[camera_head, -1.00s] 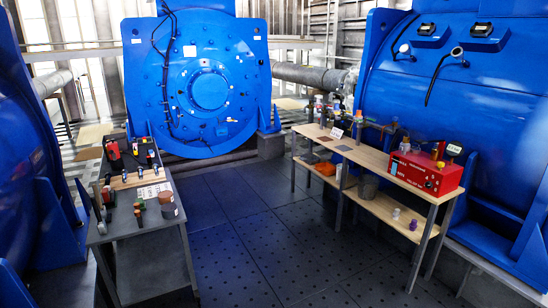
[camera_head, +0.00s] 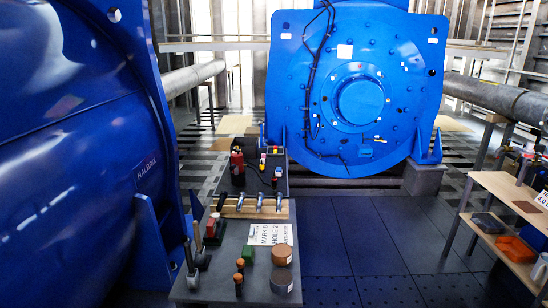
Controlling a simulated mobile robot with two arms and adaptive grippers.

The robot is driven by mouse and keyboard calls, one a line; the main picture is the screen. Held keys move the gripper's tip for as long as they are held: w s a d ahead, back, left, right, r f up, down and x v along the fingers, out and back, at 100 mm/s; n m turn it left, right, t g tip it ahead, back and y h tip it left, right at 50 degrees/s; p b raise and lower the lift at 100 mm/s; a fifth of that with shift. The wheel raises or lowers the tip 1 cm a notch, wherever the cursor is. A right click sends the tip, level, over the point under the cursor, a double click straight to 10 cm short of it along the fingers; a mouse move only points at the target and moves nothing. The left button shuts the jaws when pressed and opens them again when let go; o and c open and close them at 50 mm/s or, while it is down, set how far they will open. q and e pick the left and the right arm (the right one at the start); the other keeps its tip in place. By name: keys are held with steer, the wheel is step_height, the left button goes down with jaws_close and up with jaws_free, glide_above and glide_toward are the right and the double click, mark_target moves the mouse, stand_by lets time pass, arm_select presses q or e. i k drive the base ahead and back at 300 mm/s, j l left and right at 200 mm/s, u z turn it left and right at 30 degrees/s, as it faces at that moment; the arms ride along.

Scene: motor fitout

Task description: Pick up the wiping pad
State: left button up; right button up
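I cannot tell for sure which thing is the wiping pad. A small green block (camera_head: 249,254) lies on the near part of the grey table (camera_head: 215,284), beside a round brown-topped piece (camera_head: 282,253). A flat brown square (camera_head: 526,207) lies on the wooden workbench (camera_head: 497,183) at the right edge. Neither of my grippers is in view.
The grey table also holds a white sign (camera_head: 270,235), a rack of several tools (camera_head: 260,207), upright handled tools (camera_head: 189,262) and a red device (camera_head: 237,166). Blue machines stand left and behind. Dark floor (camera_head: 375,240) between table and workbench is clear.

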mark_target(279, 172)
steer(key=i, duration=1.6)
